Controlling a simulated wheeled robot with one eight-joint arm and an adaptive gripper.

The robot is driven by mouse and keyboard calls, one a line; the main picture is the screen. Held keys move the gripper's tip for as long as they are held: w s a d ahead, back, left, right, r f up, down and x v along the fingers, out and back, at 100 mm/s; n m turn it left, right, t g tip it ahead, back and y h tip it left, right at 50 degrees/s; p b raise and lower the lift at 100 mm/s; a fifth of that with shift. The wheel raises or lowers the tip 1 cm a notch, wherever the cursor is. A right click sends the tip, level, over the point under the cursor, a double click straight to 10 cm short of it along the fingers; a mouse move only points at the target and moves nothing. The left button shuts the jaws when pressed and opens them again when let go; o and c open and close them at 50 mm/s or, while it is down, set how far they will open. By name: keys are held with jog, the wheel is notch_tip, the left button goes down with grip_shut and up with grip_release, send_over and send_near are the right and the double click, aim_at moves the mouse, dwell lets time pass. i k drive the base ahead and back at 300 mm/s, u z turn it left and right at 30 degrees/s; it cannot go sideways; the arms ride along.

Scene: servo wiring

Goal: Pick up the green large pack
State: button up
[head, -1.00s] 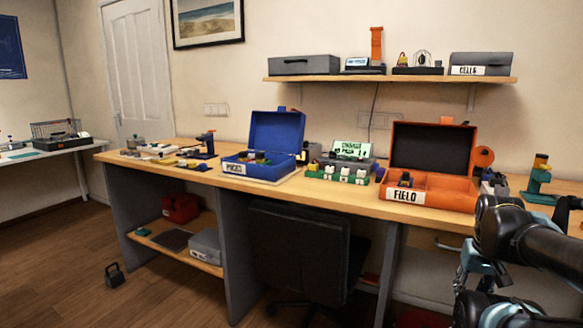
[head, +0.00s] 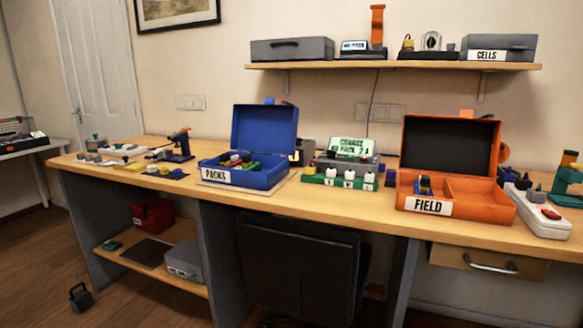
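An open blue case labelled PACKS (head: 270,178) stands on the workbench, left of the middle. Several small packs lie inside it, with red, white and green parts. A green piece (head: 251,165) shows in there, partly hidden by the case's front wall; I cannot tell whether it is the large pack. My gripper is not in view.
A green rack with white blocks (head: 340,181) stands before a lit display (head: 348,147). An open orange case labelled FIELD (head: 480,210) and a white power strip (head: 541,214) are at right. A black chair (head: 297,265) stands under the workbench (head: 330,205).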

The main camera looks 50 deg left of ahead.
aim_at(253, 166)
jog(key=z, duration=0.15)
jog(key=k, duration=1.35)
jog(key=u, duration=1.8)
jog(key=i, duration=0.9)
